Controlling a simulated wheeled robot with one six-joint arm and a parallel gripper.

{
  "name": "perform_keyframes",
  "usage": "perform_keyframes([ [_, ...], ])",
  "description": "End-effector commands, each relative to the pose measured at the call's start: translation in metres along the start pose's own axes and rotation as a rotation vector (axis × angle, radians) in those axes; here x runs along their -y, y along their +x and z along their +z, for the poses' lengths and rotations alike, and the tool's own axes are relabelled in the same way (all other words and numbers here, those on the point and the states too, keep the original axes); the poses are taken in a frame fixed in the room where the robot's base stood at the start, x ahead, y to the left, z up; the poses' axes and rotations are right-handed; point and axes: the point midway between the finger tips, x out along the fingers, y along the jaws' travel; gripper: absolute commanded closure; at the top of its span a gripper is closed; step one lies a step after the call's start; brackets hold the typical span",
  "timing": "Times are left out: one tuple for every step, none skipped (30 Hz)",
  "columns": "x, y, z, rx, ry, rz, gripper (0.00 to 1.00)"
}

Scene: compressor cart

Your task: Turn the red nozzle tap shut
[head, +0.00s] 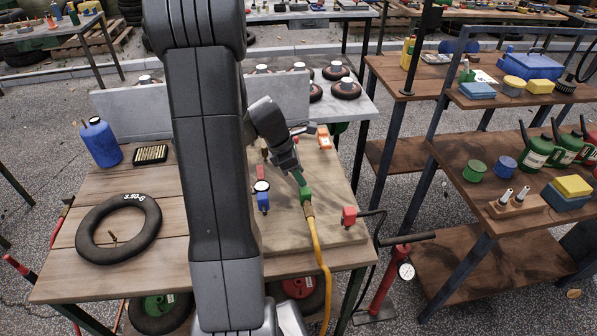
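My gripper (297,174) reaches down over the right part of the wooden cart top. Its tips are just above a green fitting (307,196) with a yellow hose; I cannot tell if they touch. The fingers are too small to show whether they are open or shut. A red lever-like piece (260,172) stands left of the gripper, behind a round gauge (261,186) and a blue fitting (263,203). I cannot tell which red piece is the nozzle tap.
An orange box (323,137) lies behind the gripper. A black tyre (118,227), a blue canister (100,142) and a brass-filled tray (151,154) are on the left. A red floor pump (386,281) stands right of the cart. My arm hides the table's middle.

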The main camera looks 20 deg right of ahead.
Motion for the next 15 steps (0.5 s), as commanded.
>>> perform_keyframes([
  [0.0,0.0002,0.0,0.0,0.0,0.0,0.64],
  [0.0,0.0001,0.0,0.0,0.0,0.0,0.64],
  [0.0,0.0,0.0,0.0,0.0,0.0,0.64],
  [0.0001,0.0,0.0,0.0,0.0,0.0,0.64],
  [0.0001,0.0,0.0,0.0,0.0,0.0,0.64],
  [0.0001,0.0,0.0,0.0,0.0,0.0,0.68],
  [0.0001,-0.0001,0.0,0.0,0.0,0.0,0.73],
  [0.0001,-0.0001,0.0,0.0,0.0,0.0,0.79],
  [0.0001,-0.0001,0.0,0.0,0.0,0.0,0.87],
  [0.0001,-0.0001,0.0,0.0,0.0,0.0,0.93],
  [0.0001,-0.0002,0.0,0.0,0.0,0.0,0.96],
  [0.0001,-0.0002,0.0,0.0,0.001,0.0,0.96],
  [0.0001,-0.0002,0.0,0.0,0.001,-0.001,0.96],
  [0.0001,-0.0002,0.0,0.0,0.001,-0.001,0.96],
  [0.0,-0.0003,0.0001,0.0,0.003,-0.002,0.96],
])
